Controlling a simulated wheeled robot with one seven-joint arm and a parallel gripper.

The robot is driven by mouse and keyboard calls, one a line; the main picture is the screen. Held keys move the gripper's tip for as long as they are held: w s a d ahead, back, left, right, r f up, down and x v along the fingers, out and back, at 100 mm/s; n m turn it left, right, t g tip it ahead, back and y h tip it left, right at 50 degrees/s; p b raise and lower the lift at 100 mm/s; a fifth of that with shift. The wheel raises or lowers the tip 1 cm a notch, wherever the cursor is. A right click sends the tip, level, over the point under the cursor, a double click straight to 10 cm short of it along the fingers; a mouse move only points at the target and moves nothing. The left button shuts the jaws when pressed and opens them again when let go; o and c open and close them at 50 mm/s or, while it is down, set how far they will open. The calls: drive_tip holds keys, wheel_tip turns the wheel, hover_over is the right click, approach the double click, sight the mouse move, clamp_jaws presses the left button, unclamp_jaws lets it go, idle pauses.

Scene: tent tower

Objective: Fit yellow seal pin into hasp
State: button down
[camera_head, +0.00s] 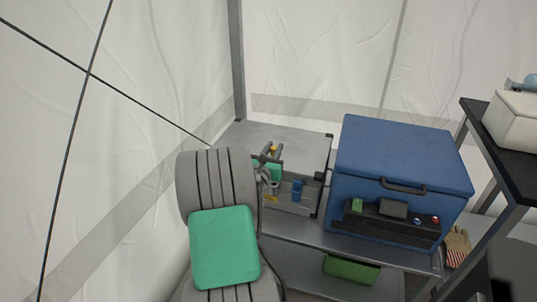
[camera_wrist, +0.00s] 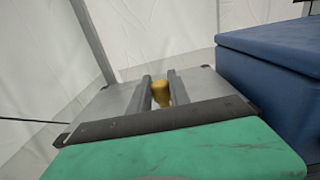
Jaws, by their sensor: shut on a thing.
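The yellow seal pin (camera_wrist: 161,94) is between the two fingers of my gripper (camera_wrist: 160,88) in the wrist view. My gripper is shut on it. In the head view the pin (camera_head: 274,149) is a small yellow spot at the fingertips of my gripper (camera_head: 270,157), above the grey case or box on the table. A small yellow piece (camera_head: 271,198) shows low on the grey front face beside my arm. I cannot make out the hasp for certain; my arm hides part of that front.
A blue cooler box (camera_head: 400,155) stands right of the grey box (camera_head: 305,143). A green bin (camera_head: 350,269) sits on the shelf below. A dark rack (camera_head: 520,165) with a white container (camera_head: 513,122) stands at right, near a striped glove (camera_head: 457,247). Tent walls close off the back and left.

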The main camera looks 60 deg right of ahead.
drive_tip(key=shift+s+r+p, duration=0.15)
drive_tip(key=shift+s+p, duration=0.1)
drive_tip(key=shift+p, duration=0.15)
wheel_tip(320, 180, down, 6)
drive_tip(key=b, duration=0.4)
drive_tip(key=shift+p, duration=0.8)
idle(1.3)
drive_tip(key=shift+f+b, duration=1.45)
drive_tip(key=shift+f, duration=0.5)
drive_tip(key=shift+r, duration=0.2)
drive_tip(key=shift+r+p, duration=1.35)
drive_tip(key=shift+p, duration=0.3)
drive_tip(key=shift+p, duration=0.65)
idle(0.4)
